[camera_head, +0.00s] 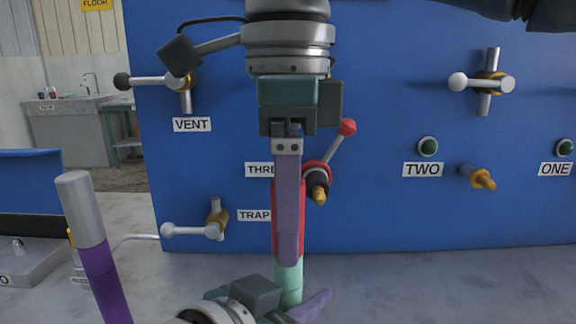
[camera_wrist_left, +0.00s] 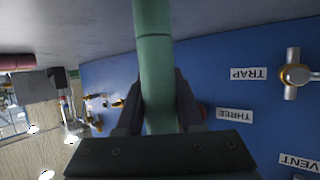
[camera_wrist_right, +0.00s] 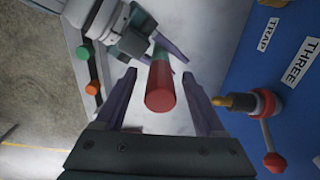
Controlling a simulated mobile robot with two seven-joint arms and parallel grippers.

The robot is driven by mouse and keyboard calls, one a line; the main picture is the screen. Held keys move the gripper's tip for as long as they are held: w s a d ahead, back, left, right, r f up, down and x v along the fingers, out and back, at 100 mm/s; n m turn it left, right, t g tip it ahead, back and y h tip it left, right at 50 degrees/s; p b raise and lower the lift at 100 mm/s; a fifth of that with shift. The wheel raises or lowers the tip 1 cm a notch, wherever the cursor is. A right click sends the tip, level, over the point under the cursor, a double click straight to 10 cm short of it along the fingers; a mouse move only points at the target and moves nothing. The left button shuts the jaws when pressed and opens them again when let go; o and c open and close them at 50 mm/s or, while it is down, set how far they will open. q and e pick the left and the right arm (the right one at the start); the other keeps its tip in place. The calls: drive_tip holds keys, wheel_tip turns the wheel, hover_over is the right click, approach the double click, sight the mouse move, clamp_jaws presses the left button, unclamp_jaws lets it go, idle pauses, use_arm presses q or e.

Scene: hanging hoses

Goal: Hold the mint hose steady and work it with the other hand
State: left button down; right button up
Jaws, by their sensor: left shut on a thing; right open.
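The mint hose (camera_head: 289,284) stands roughly upright in front of the blue panel, with a red end piece (camera_head: 274,222) on top. My left gripper (camera_head: 302,306) is shut around the mint part, low in the head view; the left wrist view shows the hose (camera_wrist_left: 154,65) between its fingers. My right gripper (camera_head: 288,258) points down from above and is open; its finger hides part of the red end. In the right wrist view, the red end (camera_wrist_right: 160,95) sits between the open fingers, and I cannot tell if they touch it.
The blue panel (camera_head: 380,200) carries a brass nozzle (camera_head: 319,192) with a red lever at THREE, close right of my right gripper. Another nozzle (camera_head: 482,179) is by TWO. Valve handles sit at VENT and TRAP. A purple hose with a grey end (camera_head: 80,210) stands front left.

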drive_tip(key=shift+f, duration=0.65)
clamp_jaws()
